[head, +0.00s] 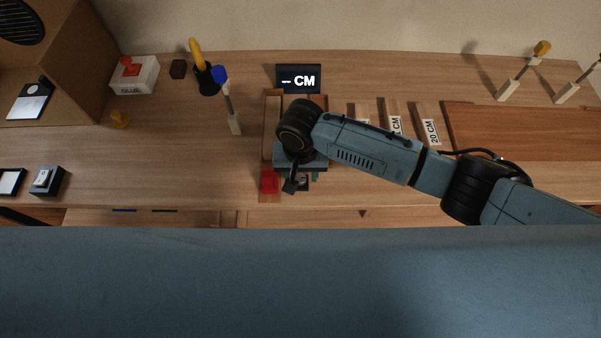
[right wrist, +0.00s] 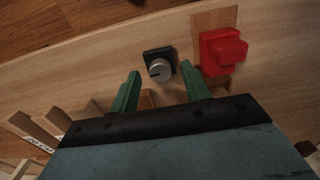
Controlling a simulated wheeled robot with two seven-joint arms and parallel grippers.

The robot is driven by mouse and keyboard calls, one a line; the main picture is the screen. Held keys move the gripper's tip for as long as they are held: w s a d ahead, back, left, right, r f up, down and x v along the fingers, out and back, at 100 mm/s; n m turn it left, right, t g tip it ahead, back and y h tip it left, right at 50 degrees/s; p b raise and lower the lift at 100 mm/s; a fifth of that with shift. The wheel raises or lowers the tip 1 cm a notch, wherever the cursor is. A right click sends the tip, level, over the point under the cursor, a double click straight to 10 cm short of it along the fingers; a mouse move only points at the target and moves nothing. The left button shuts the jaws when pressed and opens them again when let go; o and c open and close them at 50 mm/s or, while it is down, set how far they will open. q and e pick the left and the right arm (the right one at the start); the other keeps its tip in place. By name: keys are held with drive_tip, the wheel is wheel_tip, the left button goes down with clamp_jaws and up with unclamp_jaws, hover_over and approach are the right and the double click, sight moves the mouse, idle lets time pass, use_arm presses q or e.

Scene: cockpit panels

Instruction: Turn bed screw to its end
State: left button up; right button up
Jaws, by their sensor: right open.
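A silver round knob on a black square base, which I take for the bed screw, shows in the right wrist view (right wrist: 160,69) on the wooden table near its edge. In the head view it is partly hidden under my right arm (head: 303,183). My right gripper (right wrist: 161,76) is open, with its two green fingers apart and the knob seen between and just beyond their tips. The fingers do not seem to touch it. In the head view the right gripper (head: 302,179) points down at the table's front edge. My left gripper is not in view.
A red block (right wrist: 222,52) on a wooden strip stands close beside the knob. A display (head: 298,78) reading "-- CM" stands behind a wooden frame (head: 268,130). Labelled wooden pieces (head: 428,125) lie to the right.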

drive_tip(key=shift+f, duration=0.2)
drive_tip(key=c, duration=1)
